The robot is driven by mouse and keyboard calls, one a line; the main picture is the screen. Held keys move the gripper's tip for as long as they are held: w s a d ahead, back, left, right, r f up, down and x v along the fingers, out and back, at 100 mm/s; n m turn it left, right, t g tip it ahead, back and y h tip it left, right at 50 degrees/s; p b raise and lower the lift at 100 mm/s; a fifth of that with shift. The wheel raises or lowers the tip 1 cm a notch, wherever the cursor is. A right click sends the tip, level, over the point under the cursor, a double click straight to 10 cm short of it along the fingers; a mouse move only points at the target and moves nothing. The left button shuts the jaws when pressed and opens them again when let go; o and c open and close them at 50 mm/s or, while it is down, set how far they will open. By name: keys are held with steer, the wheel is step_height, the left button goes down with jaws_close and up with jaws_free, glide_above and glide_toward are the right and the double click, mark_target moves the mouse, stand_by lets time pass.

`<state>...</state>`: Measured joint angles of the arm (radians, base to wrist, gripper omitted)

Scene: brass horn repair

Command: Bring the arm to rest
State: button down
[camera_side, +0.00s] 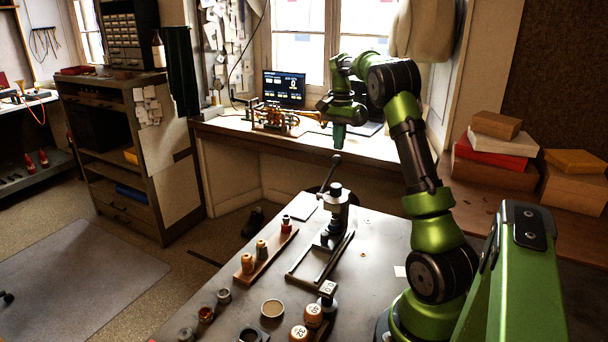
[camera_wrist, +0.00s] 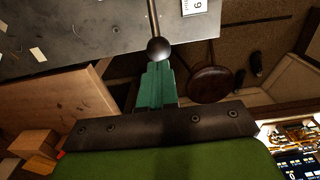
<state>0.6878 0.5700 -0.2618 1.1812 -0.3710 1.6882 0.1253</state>
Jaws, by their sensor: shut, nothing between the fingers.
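My gripper (camera_side: 339,135) hangs fingers-down in the air near the far end of the metal worktable (camera_side: 390,235). Its teal fingers are closed together and hold nothing. In the wrist view the gripper (camera_wrist: 156,70) shows shut, with the lever's dark ball knob (camera_wrist: 158,49) just past the fingertips in the picture. In the side view that knob sits at the top of the lever on the bench press (camera_side: 335,215), below the gripper. I cannot tell the exact gap between them. My arm is raised and bent over the table's right side.
A wooden rack (camera_side: 266,256) with several handled tools stands on the table's left, with small pots and numbered wooden knobs nearer. A window bench with a brass horn (camera_side: 275,118) and a monitor (camera_side: 284,88) lies behind. Stacked boxes (camera_side: 495,148) stand right. A round stool (camera_wrist: 210,84) is below.

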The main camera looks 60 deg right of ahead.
steer(key=a+r+n+t, duration=0.2)
steer(key=a+r+n, duration=0.2)
steer(key=a, duration=0.8)
steer(key=a+r+n+t, duration=0.2)
steer(key=a+r+n, duration=0.1)
steer(key=a, duration=0.9)
steer(key=s+a+f+n+t+y, duration=0.1)
steer(key=s+a+n, duration=0.2)
steer(key=a, duration=0.5)
steer(key=s+a+f+n+t+y, duration=0.1)
steer(key=s+a+f+n+t, duration=0.1)
steer(key=s+a+n, duration=0.2)
steer(key=s+a, duration=0.2)
steer(key=a, duration=0.2)
steer(key=shift+s+a+f, duration=0.25)
steer(key=shift+a, duration=0.05)
